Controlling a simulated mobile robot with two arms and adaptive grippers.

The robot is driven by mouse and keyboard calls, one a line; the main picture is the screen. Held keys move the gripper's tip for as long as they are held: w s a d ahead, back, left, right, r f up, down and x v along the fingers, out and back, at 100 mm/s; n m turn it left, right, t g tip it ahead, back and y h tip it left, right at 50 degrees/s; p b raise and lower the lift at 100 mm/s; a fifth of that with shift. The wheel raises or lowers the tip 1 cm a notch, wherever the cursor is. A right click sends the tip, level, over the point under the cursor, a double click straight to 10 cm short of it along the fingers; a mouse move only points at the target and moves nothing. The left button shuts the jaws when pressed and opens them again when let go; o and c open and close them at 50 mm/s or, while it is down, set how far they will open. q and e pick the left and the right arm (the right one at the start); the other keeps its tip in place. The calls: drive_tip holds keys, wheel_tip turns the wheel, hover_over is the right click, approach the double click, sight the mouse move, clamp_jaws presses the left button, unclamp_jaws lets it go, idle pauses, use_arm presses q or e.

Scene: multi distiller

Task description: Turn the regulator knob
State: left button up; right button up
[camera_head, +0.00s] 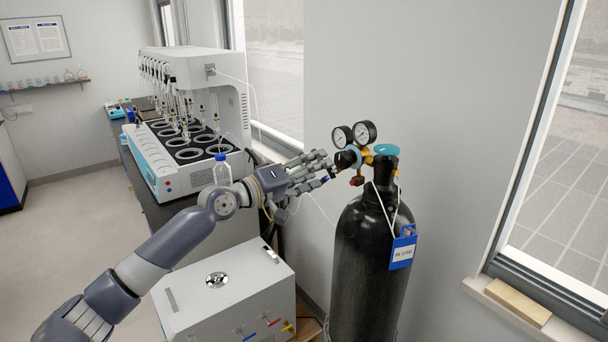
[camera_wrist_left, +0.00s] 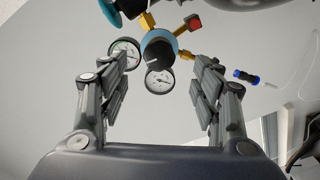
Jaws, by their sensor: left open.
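The regulator sits on top of a black gas cylinder (camera_head: 370,250) in the head view. Its black regulator knob (camera_head: 345,160) faces left, towards my left gripper (camera_head: 322,170). The wrist view shows the knob (camera_wrist_left: 157,55) as a dark disc against a blue body, between and beyond the fingertips of my left gripper (camera_wrist_left: 163,68). These fingers are open, with nothing held between them. They appear apart from the knob, though the exact gap is hard to judge. Two round pressure gauges (camera_head: 354,134) stand above the knob. My right gripper is in neither view.
A teal valve wheel (camera_head: 387,149) and a red fitting (camera_head: 357,182) are close to the knob. A blue "IN USE" tag (camera_head: 403,250) hangs on the cylinder. A white box (camera_head: 225,290) stands below my left arm. The multi distiller (camera_head: 185,120) is on the bench behind.

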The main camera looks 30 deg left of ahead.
use_arm(q)
drive_tip(key=shift+v, duration=1.45)
